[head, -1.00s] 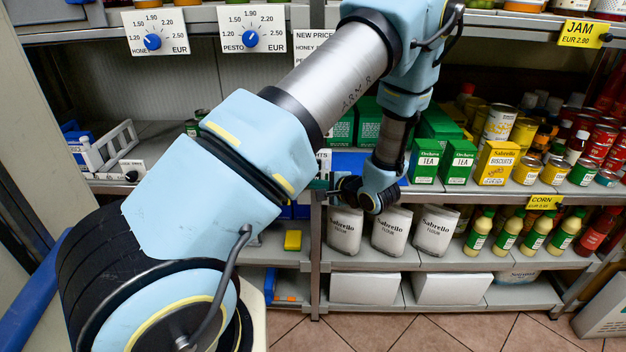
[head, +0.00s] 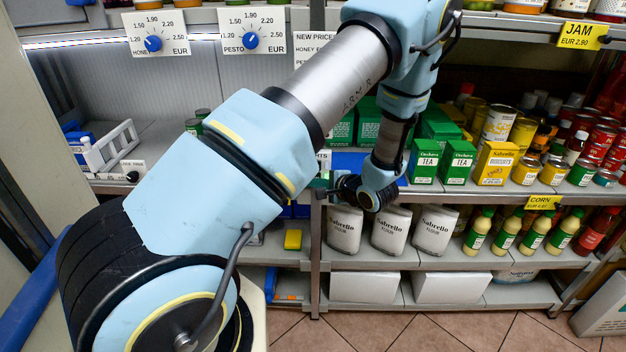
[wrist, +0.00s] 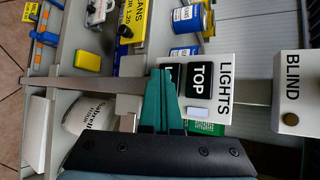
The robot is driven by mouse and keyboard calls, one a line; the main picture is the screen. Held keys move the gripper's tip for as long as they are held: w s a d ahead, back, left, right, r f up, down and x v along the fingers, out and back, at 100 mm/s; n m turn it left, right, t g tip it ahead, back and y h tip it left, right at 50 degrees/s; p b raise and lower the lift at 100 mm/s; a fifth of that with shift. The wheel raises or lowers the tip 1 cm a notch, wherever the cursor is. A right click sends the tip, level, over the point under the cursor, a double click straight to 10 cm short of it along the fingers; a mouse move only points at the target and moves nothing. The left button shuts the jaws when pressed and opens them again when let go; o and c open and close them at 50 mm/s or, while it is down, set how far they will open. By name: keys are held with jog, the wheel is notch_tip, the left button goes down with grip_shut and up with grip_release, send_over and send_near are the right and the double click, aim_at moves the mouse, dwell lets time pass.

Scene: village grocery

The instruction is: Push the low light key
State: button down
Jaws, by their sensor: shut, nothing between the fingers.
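The white LIGHTS panel (wrist: 224,72) shows in the wrist view, with a black TOP key (wrist: 200,80). Beside it is a second black key (wrist: 173,75), mostly hidden behind my fingers, so its label cannot be read. A small pale, bright patch (wrist: 199,114) sits on the panel near the TOP key. My gripper (wrist: 161,72) is shut and empty, its teal fingertips over or against the second key; whether they touch is unclear. In the head view my gripper (head: 320,182) is at the shelf divider, and my arm hides most of the panel.
A BLIND panel (wrist: 291,92) stands beside the LIGHTS panel. A lit strip (head: 110,41) runs under the upper left shelf. Tea boxes (head: 458,160) and flour bags (head: 390,230) stand right of my gripper. A yellow block (head: 293,239) lies on the lower left shelf.

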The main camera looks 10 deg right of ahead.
jog(key=shift+s, duration=0.1)
jog(key=shift+s+p, duration=0.35)
jog(key=shift+p, duration=0.05)
jog(key=shift+s+a, duration=0.1)
jog(key=shift+s+a+p, duration=0.15)
jog(key=shift+s+p, duration=0.15)
jog(key=shift+s, duration=0.65)
jog(key=shift+s+a+p, duration=0.2)
jog(key=shift+s+p, duration=0.1)
jog(key=shift+s, duration=0.65)
jog(key=shift+s+a+p, duration=0.15)
jog(key=shift+s+p, duration=0.15)
jog(key=shift+s, duration=0.65)
